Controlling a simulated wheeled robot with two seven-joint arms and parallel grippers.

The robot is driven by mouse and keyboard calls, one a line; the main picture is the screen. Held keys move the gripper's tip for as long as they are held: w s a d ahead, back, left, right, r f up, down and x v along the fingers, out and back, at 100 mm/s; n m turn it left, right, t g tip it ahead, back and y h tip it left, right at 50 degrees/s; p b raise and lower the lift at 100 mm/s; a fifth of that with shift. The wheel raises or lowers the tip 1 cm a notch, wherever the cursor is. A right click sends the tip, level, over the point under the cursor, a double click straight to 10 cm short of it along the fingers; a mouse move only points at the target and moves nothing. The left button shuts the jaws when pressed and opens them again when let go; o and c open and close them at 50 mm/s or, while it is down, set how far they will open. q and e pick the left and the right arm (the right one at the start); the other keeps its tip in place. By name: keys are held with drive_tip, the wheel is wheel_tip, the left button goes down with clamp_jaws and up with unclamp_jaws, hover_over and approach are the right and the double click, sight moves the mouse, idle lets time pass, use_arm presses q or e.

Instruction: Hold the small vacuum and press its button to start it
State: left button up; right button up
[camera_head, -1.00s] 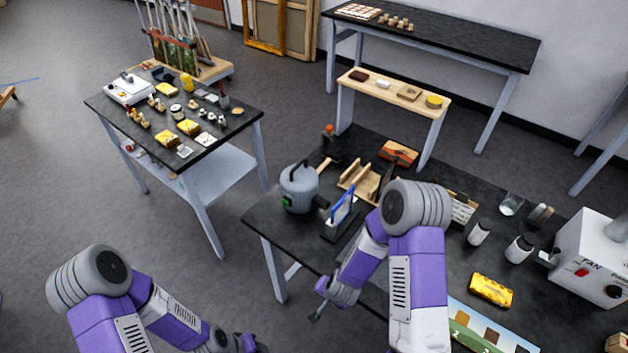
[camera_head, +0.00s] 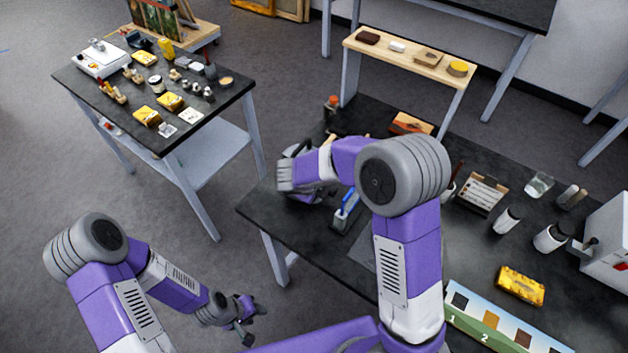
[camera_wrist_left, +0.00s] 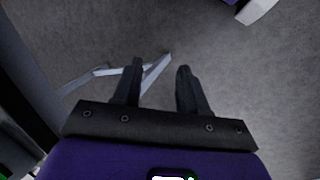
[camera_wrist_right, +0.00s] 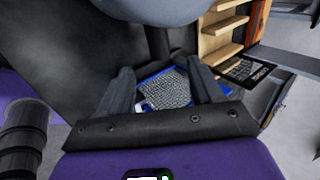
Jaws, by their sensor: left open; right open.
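The small vacuum, a grey rounded body (camera_wrist_right: 160,8), shows at the top edge of the right wrist view, just beyond my right gripper. In the head view it is mostly hidden behind my right forearm and wrist, at the left end of the near black table. My right gripper (camera_wrist_right: 159,68) is open, with nothing visibly held between its fingers. Its fingers are hidden in the head view. The vacuum's button is not visible. My left gripper (camera_head: 248,320) is open and empty, low over the floor in front of the table; its fingers show in the left wrist view (camera_wrist_left: 159,66).
A blue-framed mesh (camera_wrist_right: 178,90) shows beyond the right fingers. A cluttered side table (camera_head: 236,96) stands left.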

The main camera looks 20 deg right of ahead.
use_arm(q)
drive_tip(key=w+d+r+t+h, duration=0.1)
drive_tip(key=w+r+t, duration=0.2)
drive_tip(key=w, duration=0.3)
drive_tip(key=w+d+r+t+h, duration=0.2)
drive_tip(key=w+t, duration=0.2)
drive_tip(key=w, duration=0.3)
drive_tip(key=w+d+r+t+h, duration=0.2)
drive_tip(key=w+r+t, duration=0.1)
drive_tip(key=w, duration=0.3)
drive_tip(key=shift+w+r, duration=0.3)
drive_tip(key=shift+w, duration=0.05)
use_arm(e)
drive_tip(key=x, duration=0.7)
drive_tip(key=shift+w+d+f, duration=0.1)
drive_tip(key=shift+f, duration=0.2)
use_arm(q)
drive_tip(key=d+r+n+h, duration=0.1)
drive_tip(key=w+d+r+n+h, duration=0.1)
drive_tip(key=r+h, duration=0.1)
drive_tip(key=w+d+r+n+t+h, duration=0.1)
drive_tip(key=shift+w+r+n+h, duration=0.2)
drive_tip(key=shift+r+n+h, duration=0.15)
drive_tip(key=shift+n+h, duration=0.05)
use_arm(e)
drive_tip(key=shift+c, duration=0.3)
